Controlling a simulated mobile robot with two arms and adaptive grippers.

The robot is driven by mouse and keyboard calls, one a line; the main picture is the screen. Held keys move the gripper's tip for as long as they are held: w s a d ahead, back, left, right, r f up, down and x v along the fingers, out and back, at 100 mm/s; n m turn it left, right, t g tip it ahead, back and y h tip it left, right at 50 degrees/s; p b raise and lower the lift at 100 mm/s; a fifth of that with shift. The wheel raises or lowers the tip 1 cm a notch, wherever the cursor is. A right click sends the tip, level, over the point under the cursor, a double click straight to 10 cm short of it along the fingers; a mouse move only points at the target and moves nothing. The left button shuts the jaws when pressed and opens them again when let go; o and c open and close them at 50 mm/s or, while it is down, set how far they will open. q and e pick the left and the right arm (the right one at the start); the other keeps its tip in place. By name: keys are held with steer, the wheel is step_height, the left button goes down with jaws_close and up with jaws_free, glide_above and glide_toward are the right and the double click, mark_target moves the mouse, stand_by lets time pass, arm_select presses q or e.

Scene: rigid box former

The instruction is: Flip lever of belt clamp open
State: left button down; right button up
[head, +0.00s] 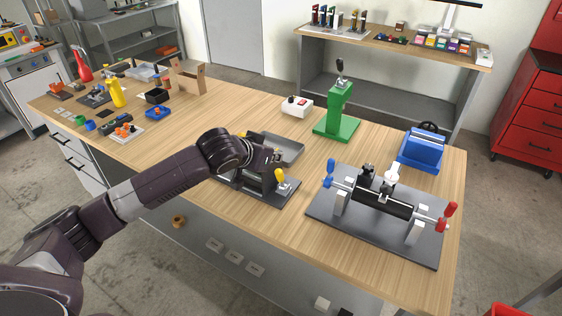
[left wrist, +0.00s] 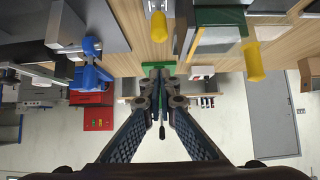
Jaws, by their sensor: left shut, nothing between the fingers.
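A dark fixture on a black base plate (head: 262,196), which looks like the belt clamp, stands near the bench's front edge. Its yellow-tipped lever (head: 280,175) stands upright at the right end. In the left wrist view, whose picture is upside down, two yellow handles (left wrist: 254,62) hang at the top, to the right of and above the fingers. My left gripper (left wrist: 161,78) is shut and empty. In the head view the gripper (head: 272,156) is over the fixture's back side, close to the lever; contact cannot be told. The arm hides part of the fixture. My right gripper is out of view.
A roller fixture (head: 328,218) with blue and red handles stands to the right. A green press (head: 336,122), a white switch box (head: 296,107) and a blue device (head: 421,150) stand behind. A grey tray (head: 288,147) lies just behind the gripper.

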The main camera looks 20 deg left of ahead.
arm_select(q)
steer(key=v, duration=0.6)
steer(key=shift+w+r+b, duration=0.2)
steer(key=shift+r+b, duration=0.05)
steer(key=shift+b, duration=0.15)
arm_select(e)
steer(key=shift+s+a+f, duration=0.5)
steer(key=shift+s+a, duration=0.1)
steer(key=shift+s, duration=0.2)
arm_select(q)
steer(key=shift+a, duration=0.1)
